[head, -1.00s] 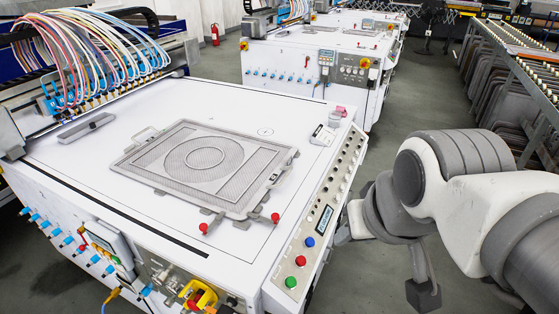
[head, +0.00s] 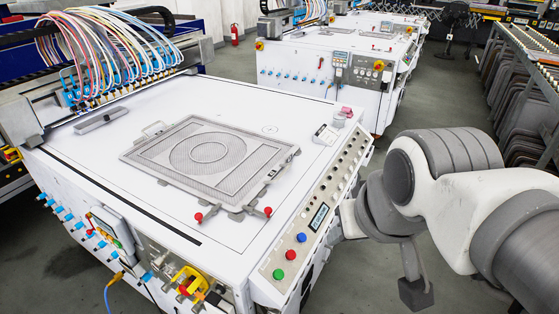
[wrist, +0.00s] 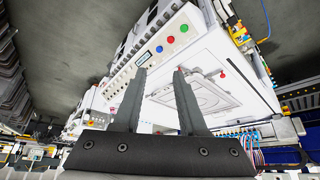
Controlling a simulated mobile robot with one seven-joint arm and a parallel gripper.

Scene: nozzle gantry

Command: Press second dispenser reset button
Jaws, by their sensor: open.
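The sloped control panel (head: 309,231) runs along the machine's right edge in the head view. It carries a green button (head: 278,274), a red button (head: 290,255), a blue button (head: 302,237), a small display (head: 319,217) and a row of small round controls (head: 347,162). I cannot read which one is the second dispenser reset. In the wrist view my gripper (wrist: 160,74) is open and empty, its two fingers pointing toward the panel (wrist: 128,68). The blue button (wrist: 159,49) and display (wrist: 143,58) show just beyond the fingertips. I see no contact.
A framed mesh plate (head: 212,160) with red-knobbed clamps lies on the white machine top (head: 258,112). Coloured hoses (head: 110,45) rise at the back left. A second machine (head: 335,60) stands behind. A rack (head: 520,90) is at right, with open floor (head: 440,95) between.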

